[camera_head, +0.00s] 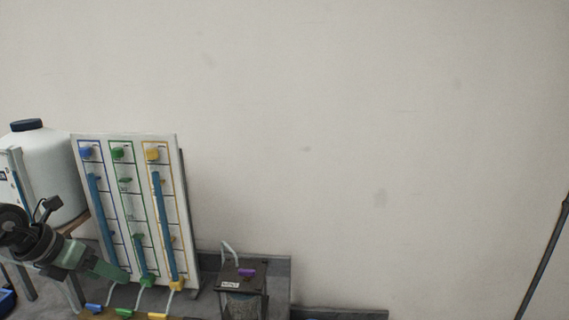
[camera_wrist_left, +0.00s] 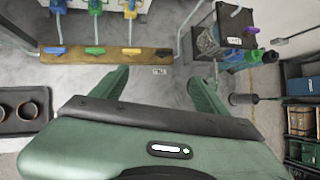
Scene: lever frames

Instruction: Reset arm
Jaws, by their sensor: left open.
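My left arm comes in from the lower left of the head view. Its green gripper (camera_head: 108,271) is in front of the foot of the white gauge panel (camera_head: 111,195). My right gripper is not in view.
A white tank (camera_head: 45,165) stands left of the panel. A dark-framed stand with a purple handle (camera_head: 247,272) is right of it. The wrist view shows a tray with two brown pots (camera_wrist_left: 22,113) at left and a shelf of crates (camera_wrist_left: 302,120) at right.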

